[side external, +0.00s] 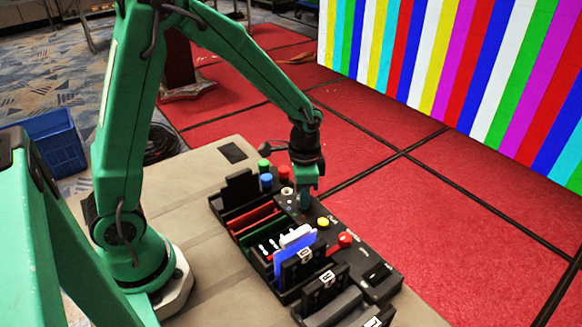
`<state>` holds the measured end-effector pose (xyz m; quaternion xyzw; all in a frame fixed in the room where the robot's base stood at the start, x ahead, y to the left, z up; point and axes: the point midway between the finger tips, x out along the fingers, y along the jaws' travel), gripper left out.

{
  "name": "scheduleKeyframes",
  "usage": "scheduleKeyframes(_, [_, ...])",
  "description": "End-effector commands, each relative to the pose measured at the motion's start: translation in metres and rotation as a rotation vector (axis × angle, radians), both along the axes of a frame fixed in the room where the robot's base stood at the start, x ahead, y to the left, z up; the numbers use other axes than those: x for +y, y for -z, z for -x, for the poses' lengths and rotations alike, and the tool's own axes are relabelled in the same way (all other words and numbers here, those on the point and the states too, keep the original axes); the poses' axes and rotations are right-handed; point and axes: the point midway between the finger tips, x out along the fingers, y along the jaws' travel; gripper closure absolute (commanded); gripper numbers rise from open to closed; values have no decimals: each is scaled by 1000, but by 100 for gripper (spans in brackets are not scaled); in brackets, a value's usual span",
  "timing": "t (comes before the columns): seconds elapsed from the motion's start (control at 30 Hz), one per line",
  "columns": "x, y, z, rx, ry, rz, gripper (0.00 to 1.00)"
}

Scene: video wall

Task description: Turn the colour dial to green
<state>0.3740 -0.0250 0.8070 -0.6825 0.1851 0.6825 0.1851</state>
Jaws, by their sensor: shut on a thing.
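My green gripper (304,190) points down over the back part of a black control panel (350,268). I cannot tell which way the dial's pointer faces. Behind and left of the gripper stand a green cap (263,164), a blue cap (266,181), a red cap (281,172) and a white knob (287,192). A yellow button (323,222) sits just right of the gripper.
A red knob (345,240) stands further right on the panel. Upright black, red and blue cards fill slots along its near side, close to my arm. A striped video wall (460,60) stands beyond the red floor. A blue crate (50,140) is at left.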

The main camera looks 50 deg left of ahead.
Motion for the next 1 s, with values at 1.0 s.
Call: scheduleKeyframes(1.0, [0, -1, 0, 0, -620, 0, 94])
